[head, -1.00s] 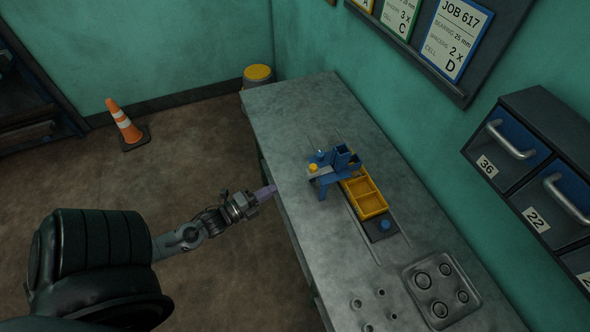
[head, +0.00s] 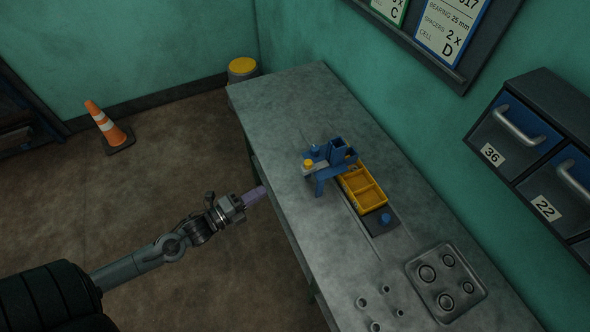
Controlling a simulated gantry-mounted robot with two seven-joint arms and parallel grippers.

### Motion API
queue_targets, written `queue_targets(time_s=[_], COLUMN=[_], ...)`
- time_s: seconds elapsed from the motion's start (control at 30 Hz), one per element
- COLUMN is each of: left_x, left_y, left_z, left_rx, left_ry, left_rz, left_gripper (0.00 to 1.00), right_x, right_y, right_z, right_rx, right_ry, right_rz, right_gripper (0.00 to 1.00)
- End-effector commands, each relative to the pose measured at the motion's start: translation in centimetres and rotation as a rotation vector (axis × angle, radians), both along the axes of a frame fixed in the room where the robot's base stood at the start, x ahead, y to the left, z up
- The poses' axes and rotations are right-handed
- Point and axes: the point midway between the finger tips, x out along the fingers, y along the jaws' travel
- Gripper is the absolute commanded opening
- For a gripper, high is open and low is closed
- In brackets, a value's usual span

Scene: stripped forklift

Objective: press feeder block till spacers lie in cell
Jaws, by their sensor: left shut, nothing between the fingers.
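The blue feeder (head: 320,168) stands on the grey bench, with a yellow block or button (head: 308,163) on its left side and upright blue chutes (head: 338,150) at its right. A yellow tray with cells (head: 369,198) sits against the feeder's lower right side. No spacers can be made out in the cells at this size. My left gripper (head: 257,194) is shut and empty, off the bench's left edge, to the lower left of the feeder and apart from it. My right gripper does not show.
The bench (head: 285,100) is clear at its far end. A dark plate with a blue knob (head: 384,218) lies below the tray. A grey plate with round holes (head: 446,284) and several small rings (head: 374,326) lie nearer. Numbered drawers (head: 540,160) hang at right. The job board (head: 440,30) reads spacers 2 x, cell D.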

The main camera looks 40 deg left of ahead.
Motion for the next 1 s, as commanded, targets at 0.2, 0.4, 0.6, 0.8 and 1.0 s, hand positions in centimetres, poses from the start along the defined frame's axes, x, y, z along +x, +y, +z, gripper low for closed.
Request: queue_targets(time_s=[0.2, 0.4, 0.6, 0.8, 1.0], left_x=[1.0, 3.7, 7.2, 10.3, 12.5], left_y=[-0.2, -0.8, -1.6, -2.3, -2.8], left_z=[0.1, 0.2, 0.3, 0.2, 0.1], left_rx=[0.0, -0.002, -0.001, -0.001, 0.0], left_ry=[-0.002, -0.004, -0.004, -0.002, -0.001], left_rz=[0.001, 0.002, 0.002, 0.002, 0.002], left_gripper=[0.0, 0.0, 0.0, 0.0, 0.0], right_x=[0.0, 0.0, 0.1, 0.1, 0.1], right_y=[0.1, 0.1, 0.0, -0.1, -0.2], right_z=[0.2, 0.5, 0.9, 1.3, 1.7], right_rx=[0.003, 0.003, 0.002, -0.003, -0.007], right_ry=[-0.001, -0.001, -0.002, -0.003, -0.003], right_rz=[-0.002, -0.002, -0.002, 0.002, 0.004], right_gripper=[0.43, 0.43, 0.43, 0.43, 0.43])
